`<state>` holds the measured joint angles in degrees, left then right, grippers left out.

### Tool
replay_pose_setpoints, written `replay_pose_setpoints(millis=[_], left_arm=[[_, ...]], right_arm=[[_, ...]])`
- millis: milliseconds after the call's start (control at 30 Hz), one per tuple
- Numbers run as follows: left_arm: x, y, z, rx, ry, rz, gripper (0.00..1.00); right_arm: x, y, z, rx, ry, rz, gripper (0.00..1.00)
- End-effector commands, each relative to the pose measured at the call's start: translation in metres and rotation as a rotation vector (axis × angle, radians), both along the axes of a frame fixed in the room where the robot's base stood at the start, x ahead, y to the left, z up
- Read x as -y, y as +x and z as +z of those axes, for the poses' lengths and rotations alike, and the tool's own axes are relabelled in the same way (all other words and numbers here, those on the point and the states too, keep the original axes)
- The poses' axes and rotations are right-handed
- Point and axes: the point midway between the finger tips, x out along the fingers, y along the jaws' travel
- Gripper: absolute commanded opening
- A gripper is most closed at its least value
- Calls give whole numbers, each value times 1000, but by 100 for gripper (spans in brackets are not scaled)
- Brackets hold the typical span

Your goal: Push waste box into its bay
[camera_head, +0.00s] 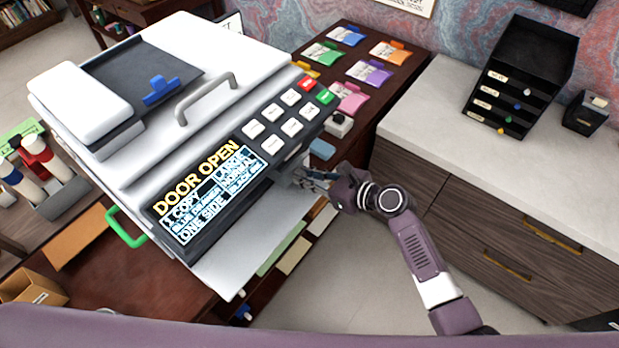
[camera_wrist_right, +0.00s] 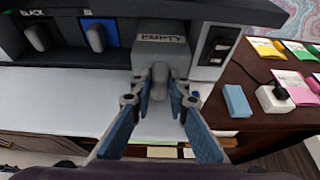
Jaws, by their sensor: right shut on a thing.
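The waste box (camera_wrist_right: 162,52) is a grey block marked EMPTY, with a rounded grey handle, in the right wrist view. It sits in the copier's open front, right of the cartridge slots, and its front seems to stand out a little. In the head view it is mostly hidden under the control panel. My right gripper (camera_head: 312,179) is at the copier's front; in the right wrist view its fingers (camera_wrist_right: 160,97) are shut on the handle from both sides. The copier (camera_head: 190,130) shows DOOR OPEN on its screen. My left gripper is not in view.
Black and blue cartridges (camera_wrist_right: 95,38) sit left of the waste box. A white panel with two dark switches (camera_wrist_right: 213,48) is to its right. A blue block (camera_head: 322,149) and colored packets (camera_head: 369,73) lie on the desk. The open white door (camera_wrist_right: 60,95) spreads below.

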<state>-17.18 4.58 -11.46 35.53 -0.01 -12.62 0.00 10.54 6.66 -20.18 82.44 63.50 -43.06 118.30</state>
Motion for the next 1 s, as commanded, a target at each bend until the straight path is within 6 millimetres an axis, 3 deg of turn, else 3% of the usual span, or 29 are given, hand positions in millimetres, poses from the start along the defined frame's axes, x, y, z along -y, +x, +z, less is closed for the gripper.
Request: replay_pose_setpoints(millis=[1000], left_arm=[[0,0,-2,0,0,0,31]], right_arm=[[-34,24,1,1,2,0,0]])
